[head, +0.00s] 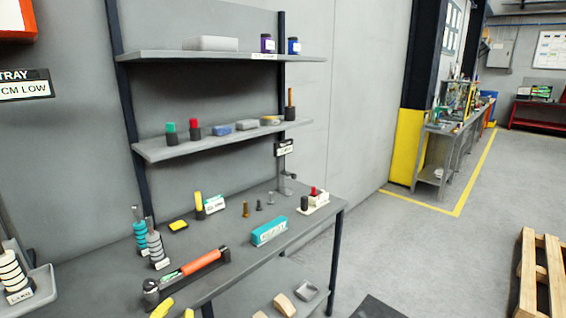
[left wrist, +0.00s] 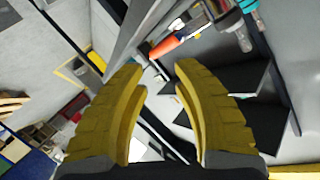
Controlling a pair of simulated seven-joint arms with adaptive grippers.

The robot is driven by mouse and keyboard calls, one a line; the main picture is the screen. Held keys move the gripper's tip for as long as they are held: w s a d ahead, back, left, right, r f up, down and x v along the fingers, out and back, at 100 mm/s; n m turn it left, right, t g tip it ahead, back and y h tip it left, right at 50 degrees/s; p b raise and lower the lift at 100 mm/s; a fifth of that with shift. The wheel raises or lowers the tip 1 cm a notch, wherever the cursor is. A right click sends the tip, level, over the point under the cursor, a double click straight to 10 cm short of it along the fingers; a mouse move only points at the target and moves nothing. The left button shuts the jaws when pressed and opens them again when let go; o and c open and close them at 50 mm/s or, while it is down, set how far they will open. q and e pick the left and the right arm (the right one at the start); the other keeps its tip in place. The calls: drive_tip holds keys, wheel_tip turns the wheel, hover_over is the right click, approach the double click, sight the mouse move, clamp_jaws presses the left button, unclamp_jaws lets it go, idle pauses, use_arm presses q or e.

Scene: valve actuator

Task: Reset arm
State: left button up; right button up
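My left gripper (head: 174,311) shows only as yellow fingertips at the bottom edge of the head view, in front of the bench's near edge. In the left wrist view the two yellow fingers of my left gripper (left wrist: 160,75) stand apart with nothing between them. An orange cylinder with dark ends (head: 201,262) lies on the grey bench, beyond the fingertips. An orange piece (left wrist: 165,46) also shows beyond the fingers in the left wrist view. My right gripper is in neither view.
The grey bench (head: 291,238) holds a teal block (head: 269,231), stacked rings on posts (head: 155,246) and several small parts. Two shelves with small items hang above, the lower one (head: 157,150) nearer the bench. A wooden pallet (head: 527,275) lies at right. Open floor lies between.

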use_arm(q)
drive_tip(key=s+a+f+g+y, duration=0.1)
drive_tip(key=s+f+g, duration=0.3)
drive_tip(key=s, duration=0.5)
drive_tip(key=s+a+f+g+y, duration=0.1)
drive_tip(key=s+a+f+y, duration=0.1)
drive_tip(key=s+f, duration=0.5)
drive_tip(key=s+a+f+g+y, duration=0.1)
drive_tip(key=s+f+g, duration=0.25)
drive_tip(key=s, duration=0.65)
drive_tip(key=s+d+f+g+h, duration=0.1)
drive_tip(key=d+f+h, duration=0.15)
drive_tip(key=f, duration=1.35)
drive_tip(key=s+d+f+g+h, duration=0.1)
drive_tip(key=d+f, duration=0.2)
drive_tip(key=f, duration=1.2)
drive_tip(key=s+f+n+g+h, duration=0.1)
drive_tip(key=s+f+n+g, duration=0.1)
drive_tip(key=s+f, duration=1.9)
drive_tip(key=shift+s+d+f+n+g, duration=0.15)
drive_tip(key=shift+s+n+g, duration=0.15)
drive_tip(key=shift+s+g, duration=0.4)
